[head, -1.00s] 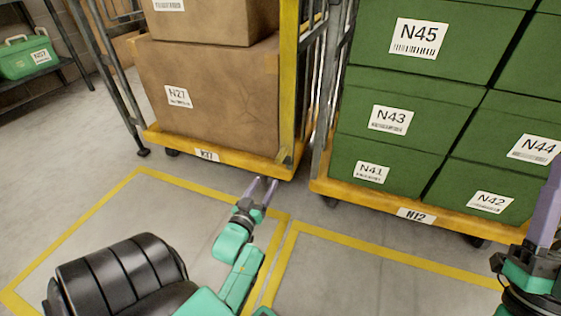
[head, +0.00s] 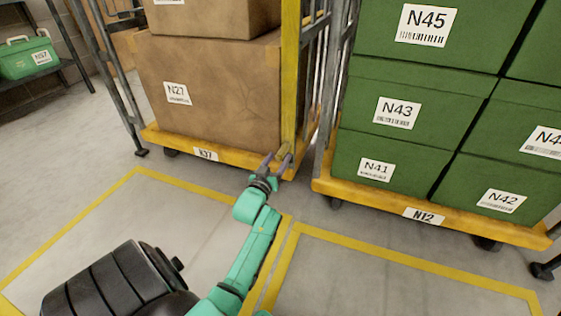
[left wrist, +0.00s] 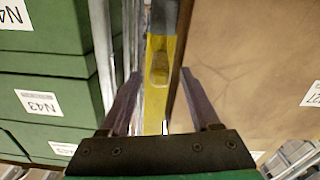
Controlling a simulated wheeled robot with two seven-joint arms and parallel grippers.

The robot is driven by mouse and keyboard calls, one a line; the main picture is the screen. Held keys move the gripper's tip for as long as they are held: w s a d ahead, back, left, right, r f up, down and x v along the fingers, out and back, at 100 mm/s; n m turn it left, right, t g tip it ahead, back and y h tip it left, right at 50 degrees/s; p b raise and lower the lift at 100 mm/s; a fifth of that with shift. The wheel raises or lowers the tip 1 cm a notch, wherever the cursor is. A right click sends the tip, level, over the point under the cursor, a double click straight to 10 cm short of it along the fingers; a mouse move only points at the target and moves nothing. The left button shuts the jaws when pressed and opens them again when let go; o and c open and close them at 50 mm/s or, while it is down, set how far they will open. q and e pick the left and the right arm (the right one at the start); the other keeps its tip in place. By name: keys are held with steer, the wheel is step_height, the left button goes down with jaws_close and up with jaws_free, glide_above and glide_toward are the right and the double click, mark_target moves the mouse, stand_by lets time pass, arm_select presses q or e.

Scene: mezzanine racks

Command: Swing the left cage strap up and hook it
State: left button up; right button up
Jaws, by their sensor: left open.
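The left cage (head: 215,155) has a yellow deck and holds brown boxes. Its yellow strap (head: 291,70) hangs down along its right front post, with the lower end near the deck. In the left wrist view the strap (left wrist: 155,115) shows upright with a raised tan tab (left wrist: 159,68) on it. My left gripper (head: 277,160) is open at the strap's lower end. In the left wrist view its fingers (left wrist: 160,95) stand on either side of the strap, with gaps showing on both sides. My right gripper is out of view. The hook is not clearly visible.
The right cage (head: 420,213), loaded with green boxes (head: 400,90), stands close by with a narrow gap between the cages. A shelf with a green case (head: 28,58) is at the far left. Yellow-outlined floor (head: 130,215) in front is clear.

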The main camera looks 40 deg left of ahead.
arm_select(q)
steer(key=shift+w+a+f, duration=0.15)
steer(key=shift+w, duration=0.25)
steer(key=shift+w+a+f, duration=0.1)
steer(key=shift+w, duration=0.3)
steer(key=shift+w+a+r+b, duration=0.2)
steer(key=shift+w+b, duration=0.1)
steer(key=shift+w, duration=0.1)
jaws_close()
stand_by(0.5)
